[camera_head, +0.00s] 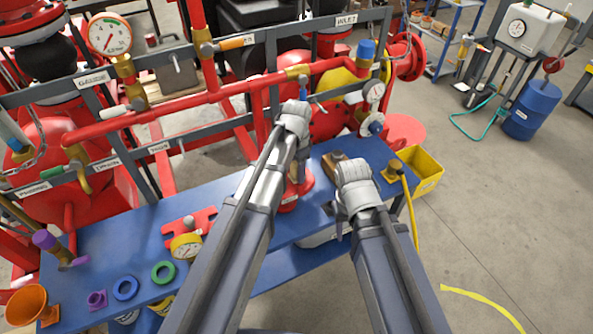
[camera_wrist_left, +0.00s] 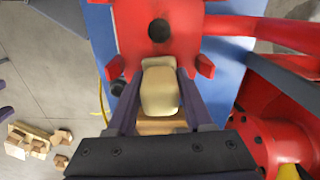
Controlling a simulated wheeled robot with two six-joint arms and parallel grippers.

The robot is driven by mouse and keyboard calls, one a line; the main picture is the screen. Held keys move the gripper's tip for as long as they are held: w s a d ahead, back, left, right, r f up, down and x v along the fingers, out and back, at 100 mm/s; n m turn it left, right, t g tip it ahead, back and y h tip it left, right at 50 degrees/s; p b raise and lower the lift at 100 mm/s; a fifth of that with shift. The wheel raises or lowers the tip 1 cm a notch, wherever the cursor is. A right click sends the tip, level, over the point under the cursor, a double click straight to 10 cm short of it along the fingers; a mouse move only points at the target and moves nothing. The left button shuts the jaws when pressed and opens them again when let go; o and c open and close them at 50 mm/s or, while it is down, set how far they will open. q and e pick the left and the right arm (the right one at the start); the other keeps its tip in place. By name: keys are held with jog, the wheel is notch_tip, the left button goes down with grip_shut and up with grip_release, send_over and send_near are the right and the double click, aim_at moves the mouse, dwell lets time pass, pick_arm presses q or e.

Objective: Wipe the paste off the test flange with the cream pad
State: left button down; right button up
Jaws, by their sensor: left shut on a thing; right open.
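My left gripper (camera_wrist_left: 158,88) is shut on the cream pad (camera_wrist_left: 160,95), with one dark finger on each side of it. The test flange (camera_wrist_left: 185,35) is red with a dark round hole, and the pad's far end lies over its near edge in the left wrist view. I cannot tell whether they touch. In the head view the flange (camera_head: 303,190) is on the blue bench, partly hidden by my left arm. No paste can be made out. My right gripper (camera_head: 350,168) is open over the bench's right part, its fingers mostly hidden by its wrist.
The blue bench (camera_head: 120,285) carries a red clamp-like part (camera_head: 188,225), a yellow gauge (camera_head: 186,246), coloured rings and an orange funnel (camera_head: 28,304). Red pipes and grey rails stand behind. A yellow bin (camera_head: 428,170) is at the right end.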

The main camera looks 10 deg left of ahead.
pick_arm(q)
jog(key=shift+r+p, duration=2.45)
jog(key=shift+r, duration=0.3)
notch_tip(320, 180, up, 3)
jog(key=p, duration=0.3)
jog(key=shift+r, duration=0.1)
